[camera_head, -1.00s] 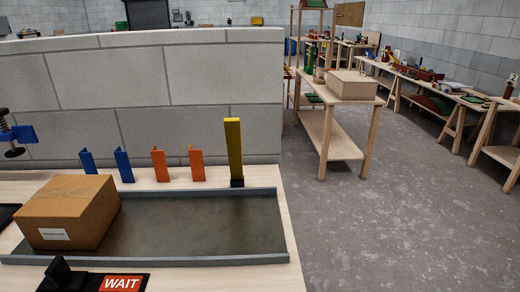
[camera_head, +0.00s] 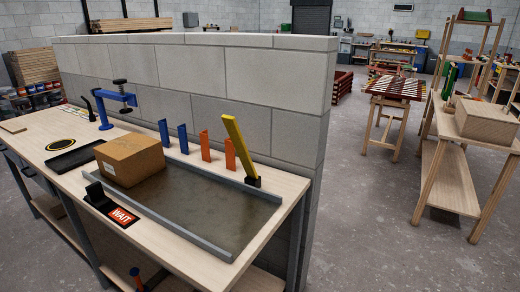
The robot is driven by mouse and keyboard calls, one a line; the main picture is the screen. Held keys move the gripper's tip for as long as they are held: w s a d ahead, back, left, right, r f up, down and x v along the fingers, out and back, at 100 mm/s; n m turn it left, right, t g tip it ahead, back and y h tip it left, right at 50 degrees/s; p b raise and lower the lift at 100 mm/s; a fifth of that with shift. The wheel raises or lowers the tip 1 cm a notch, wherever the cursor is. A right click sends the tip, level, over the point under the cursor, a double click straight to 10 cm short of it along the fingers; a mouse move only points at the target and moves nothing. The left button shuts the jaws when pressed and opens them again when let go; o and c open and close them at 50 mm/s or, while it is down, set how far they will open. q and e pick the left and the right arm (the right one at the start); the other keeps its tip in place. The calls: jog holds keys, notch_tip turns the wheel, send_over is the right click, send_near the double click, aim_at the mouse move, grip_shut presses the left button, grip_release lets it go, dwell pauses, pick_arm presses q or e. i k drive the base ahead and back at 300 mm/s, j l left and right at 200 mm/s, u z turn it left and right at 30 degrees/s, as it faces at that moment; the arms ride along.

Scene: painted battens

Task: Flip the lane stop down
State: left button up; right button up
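The lane stop appears to be the yellow batten (camera_head: 239,147). It stands on a small dark foot (camera_head: 253,181) at the far right end of a grey lane (camera_head: 190,205), and it leans to the left, its top raised above the lane. A cardboard box (camera_head: 130,159) sits on the lane's left end, apart from the batten. A black block (camera_head: 96,194) stands beside a red "WAIT" sign (camera_head: 122,217) at the bench's front edge. Neither of my grippers is in view.
Two blue (camera_head: 183,138) and two orange brackets (camera_head: 205,145) stand behind the lane. A block wall (camera_head: 275,80) rises behind the bench (camera_head: 45,150). A blue clamp (camera_head: 117,97) stands at left. Open floor (camera_head: 370,220) lies to the right.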

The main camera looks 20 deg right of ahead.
aim_at(232, 126)
jog(key=i+l+u, duration=0.15)
jog(key=l, duration=0.35)
jog(key=i+l+u, duration=0.15)
jog(key=l, duration=0.4)
jog(key=l+u, duration=0.15)
jog(key=l, duration=0.4)
jog(key=i+l+u, duration=0.1)
jog(key=l, duration=0.45)
